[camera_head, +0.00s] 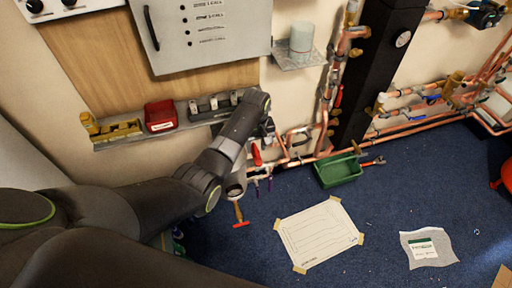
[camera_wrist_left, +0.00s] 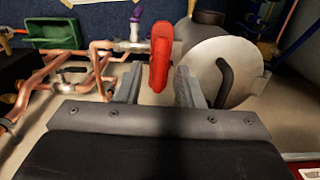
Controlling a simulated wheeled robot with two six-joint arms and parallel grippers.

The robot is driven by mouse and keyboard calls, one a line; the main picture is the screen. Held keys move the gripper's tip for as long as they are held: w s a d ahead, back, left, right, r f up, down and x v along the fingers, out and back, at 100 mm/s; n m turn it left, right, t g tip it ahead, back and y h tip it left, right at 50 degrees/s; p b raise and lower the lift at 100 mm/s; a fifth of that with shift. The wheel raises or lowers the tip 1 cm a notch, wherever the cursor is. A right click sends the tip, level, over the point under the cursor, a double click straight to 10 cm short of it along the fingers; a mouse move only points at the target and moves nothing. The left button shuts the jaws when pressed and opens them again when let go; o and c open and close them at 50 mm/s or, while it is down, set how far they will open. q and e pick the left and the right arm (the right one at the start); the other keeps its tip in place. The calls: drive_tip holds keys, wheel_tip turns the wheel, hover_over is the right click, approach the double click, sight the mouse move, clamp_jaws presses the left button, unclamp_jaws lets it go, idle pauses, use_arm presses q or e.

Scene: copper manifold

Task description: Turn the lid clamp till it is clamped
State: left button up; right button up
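A red lever (camera_wrist_left: 160,55), perhaps the lid clamp, stands in the left wrist view beside a round metal lid (camera_wrist_left: 217,72) with a black curved handle. My left gripper (camera_wrist_left: 158,78) has its fingers apart, one on each side of the lever's lower end, with gaps visible. I cannot tell whether either finger touches it. In the head view the red lever (camera_head: 256,155) shows just below my left gripper (camera_head: 262,138), close to the wall pipes. My left arm hides most of the lid there. My right gripper is in neither view.
Copper pipes (camera_wrist_left: 95,62) run beside the lever. A shelf (camera_head: 150,135) with a red box (camera_head: 160,115) is on the wall left of the gripper. A green tray (camera_head: 338,170) and a paper sheet (camera_head: 318,233) lie on the blue floor, which is mostly clear.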

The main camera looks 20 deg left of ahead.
use_arm(q)
drive_tip(key=shift+f, duration=0.55)
clamp_jaws()
